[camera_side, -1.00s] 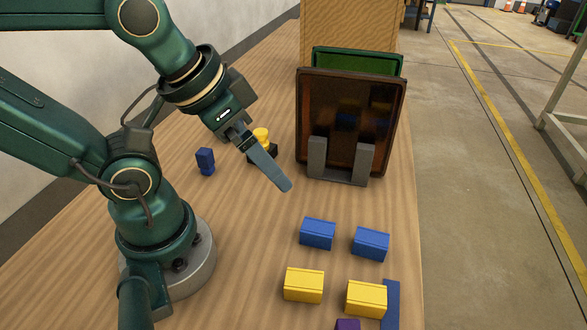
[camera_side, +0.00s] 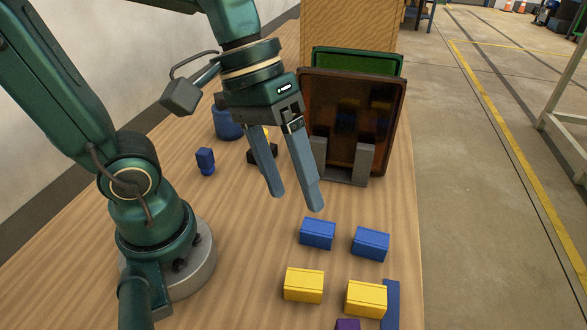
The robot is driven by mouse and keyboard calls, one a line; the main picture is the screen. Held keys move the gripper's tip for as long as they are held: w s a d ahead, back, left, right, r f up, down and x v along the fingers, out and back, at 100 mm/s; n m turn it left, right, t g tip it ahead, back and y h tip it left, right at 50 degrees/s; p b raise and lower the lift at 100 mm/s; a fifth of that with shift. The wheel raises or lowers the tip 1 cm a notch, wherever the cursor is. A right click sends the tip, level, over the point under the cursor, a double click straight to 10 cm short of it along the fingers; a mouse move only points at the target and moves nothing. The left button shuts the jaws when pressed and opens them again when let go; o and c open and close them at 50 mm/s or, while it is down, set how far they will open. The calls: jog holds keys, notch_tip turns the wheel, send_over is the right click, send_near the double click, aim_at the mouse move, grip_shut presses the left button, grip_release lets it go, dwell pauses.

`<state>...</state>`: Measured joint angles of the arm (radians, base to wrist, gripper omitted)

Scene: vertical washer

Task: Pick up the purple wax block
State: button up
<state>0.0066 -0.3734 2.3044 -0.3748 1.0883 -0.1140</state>
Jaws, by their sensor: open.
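A purple block (camera_side: 347,324) shows at the bottom edge of the side view, mostly cut off by the frame. It lies on the wooden table just in front of the right yellow block. My gripper (camera_side: 296,201) is open and empty, its two blue-grey fingers pointing down. It hangs above the table, behind the blue blocks and well back from the purple block.
Two blue blocks (camera_side: 318,233) (camera_side: 370,244) and two yellow blocks (camera_side: 304,285) (camera_side: 366,299) lie between. A flat blue piece (camera_side: 391,304) is beside the right yellow block. A dark amber panel (camera_side: 350,95) stands in a grey holder (camera_side: 345,176) behind. A small blue object (camera_side: 205,161) stands left.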

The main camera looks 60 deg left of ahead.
jog(key=w+d+f+n+g+h, duration=0.4)
jog(key=d+g+h, duration=0.1)
jog(key=d+g, duration=0.15)
jog(key=n+g+h, duration=0.1)
jog(key=n+h, duration=0.1)
jog(key=n, duration=0.1)
send_over(347, 297)
jog(key=w, duration=0.1)
jog(key=f, duration=0.5)
jog(key=shift+w+a, duration=0.1)
jog(key=shift+a, duration=0.1)
jog(key=shift+n+g+h, duration=0.3)
jog(key=shift+n+g, duration=0.3)
jog(key=shift+g, duration=0.15)
jog(key=f, duration=0.2)
jog(key=s+f, duration=0.1)
jog(key=f, duration=0.1)
jog(key=shift+s+d, duration=0.1)
jog(key=shift+d, duration=0.1)
jog(key=shift+s+d+f, duration=0.1)
jog(key=shift+s+f, duration=0.25)
jog(key=shift+x, duration=2.45)
grip_shut()
